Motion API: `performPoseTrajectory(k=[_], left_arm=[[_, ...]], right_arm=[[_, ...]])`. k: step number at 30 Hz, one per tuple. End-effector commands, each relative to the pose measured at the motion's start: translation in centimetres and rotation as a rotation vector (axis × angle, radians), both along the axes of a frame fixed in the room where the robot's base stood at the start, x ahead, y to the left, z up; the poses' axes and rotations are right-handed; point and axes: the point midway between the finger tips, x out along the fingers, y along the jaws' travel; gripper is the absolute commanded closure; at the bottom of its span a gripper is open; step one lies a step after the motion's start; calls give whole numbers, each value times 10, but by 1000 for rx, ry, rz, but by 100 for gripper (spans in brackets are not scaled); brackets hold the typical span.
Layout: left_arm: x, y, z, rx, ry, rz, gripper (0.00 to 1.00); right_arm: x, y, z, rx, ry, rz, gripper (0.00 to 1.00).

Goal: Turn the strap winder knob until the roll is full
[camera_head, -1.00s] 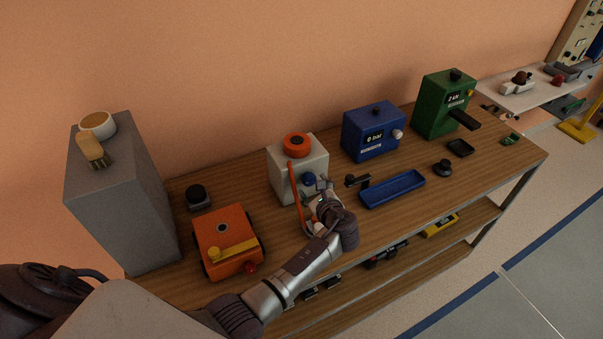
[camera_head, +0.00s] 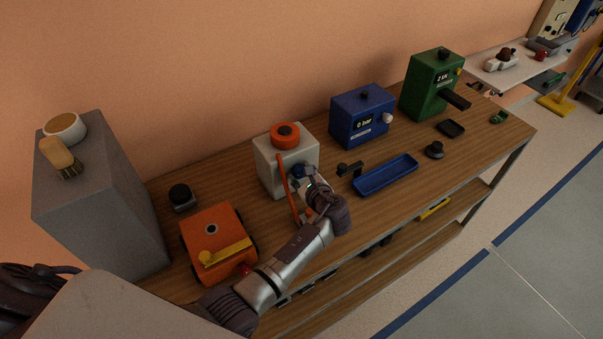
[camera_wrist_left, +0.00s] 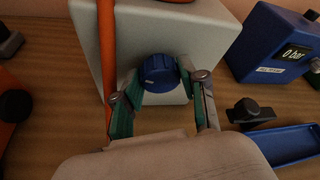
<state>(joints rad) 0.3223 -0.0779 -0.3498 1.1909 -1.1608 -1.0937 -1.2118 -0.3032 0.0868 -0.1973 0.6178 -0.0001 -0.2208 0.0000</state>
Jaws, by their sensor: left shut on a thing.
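The strap winder is a white box (camera_head: 270,168) on the wooden bench, with an orange roll (camera_head: 285,133) on top and an orange strap (camera_head: 286,190) hanging down its front. Its blue knob (camera_wrist_left: 158,73) is on the front face, with a small pale mark at its left side. My left gripper (camera_wrist_left: 159,85) is shut on the knob, one finger at each side; in the head view the gripper (camera_head: 303,179) reaches the box front and partly hides the knob. The strap passes left of the fingers in the wrist view. My right gripper is not in view.
An orange box (camera_head: 217,242) with a yellow lever stands to the left. A blue gauge box (camera_head: 362,118) reading 0 bar, a blue tray (camera_head: 385,174) and a green device (camera_head: 432,88) stand to the right. A grey cabinet (camera_head: 104,210) stands at far left.

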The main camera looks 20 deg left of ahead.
Motion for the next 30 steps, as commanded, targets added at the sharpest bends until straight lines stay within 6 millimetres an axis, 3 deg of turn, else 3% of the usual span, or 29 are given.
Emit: performPoseTrajectory(k=[14,30], left_arm=[[0,4,-2,-74,-103,2,93],[-1,5,-5,-307,-403,2,93]], right_arm=[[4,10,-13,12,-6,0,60],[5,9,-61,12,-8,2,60]])
